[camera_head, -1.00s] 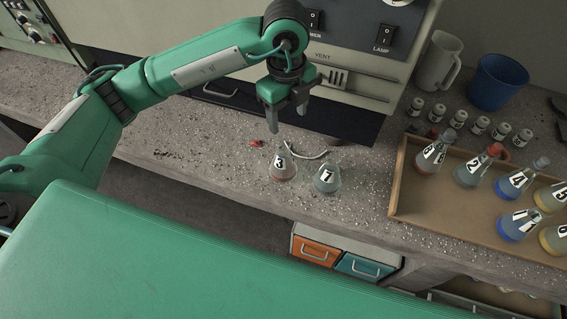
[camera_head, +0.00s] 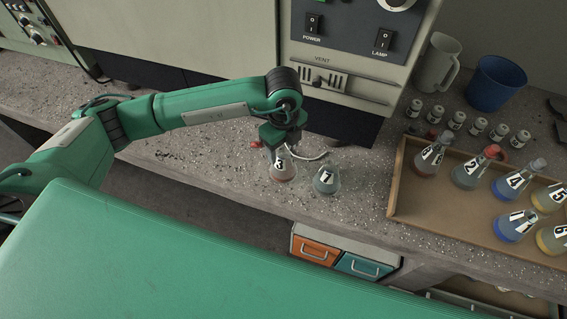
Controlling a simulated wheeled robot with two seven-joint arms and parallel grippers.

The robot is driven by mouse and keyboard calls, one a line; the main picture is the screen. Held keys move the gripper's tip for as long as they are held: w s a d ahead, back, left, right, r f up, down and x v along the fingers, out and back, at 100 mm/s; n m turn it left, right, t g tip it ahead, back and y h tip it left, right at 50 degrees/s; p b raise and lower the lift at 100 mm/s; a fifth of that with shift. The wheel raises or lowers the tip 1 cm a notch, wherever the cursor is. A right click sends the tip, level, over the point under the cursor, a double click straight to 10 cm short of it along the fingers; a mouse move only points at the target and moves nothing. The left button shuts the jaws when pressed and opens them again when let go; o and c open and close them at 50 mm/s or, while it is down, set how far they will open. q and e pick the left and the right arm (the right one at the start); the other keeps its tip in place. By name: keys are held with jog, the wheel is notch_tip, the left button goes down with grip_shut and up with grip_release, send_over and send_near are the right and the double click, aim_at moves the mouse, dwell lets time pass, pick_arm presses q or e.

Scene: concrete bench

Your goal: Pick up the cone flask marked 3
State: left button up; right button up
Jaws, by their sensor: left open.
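The cone flask marked 3 (camera_head: 283,173) stands upright on the concrete bench, left of the tray, with a little reddish liquid low in it. My left gripper (camera_head: 281,150) points down over its top, with open jaws at the neck. The gripper hides most of the flask's neck and mouth, and I cannot tell whether a finger touches the glass. A second cone flask marked 7 (camera_head: 326,181), with grey-green contents, stands close on its right. My right gripper is not in view.
A wooden tray (camera_head: 398,197) on the right holds several numbered flasks. Behind it are small jars (camera_head: 457,120), a clear jug (camera_head: 437,66) and a blue cup (camera_head: 495,84). The bench left of flask 3 is mostly clear.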

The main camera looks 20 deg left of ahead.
pick_arm(q)
jog(key=shift+f, duration=0.4)
jog(key=shift+c, duration=0.4)
grip_shut()
jog(key=shift+r, duration=0.1)
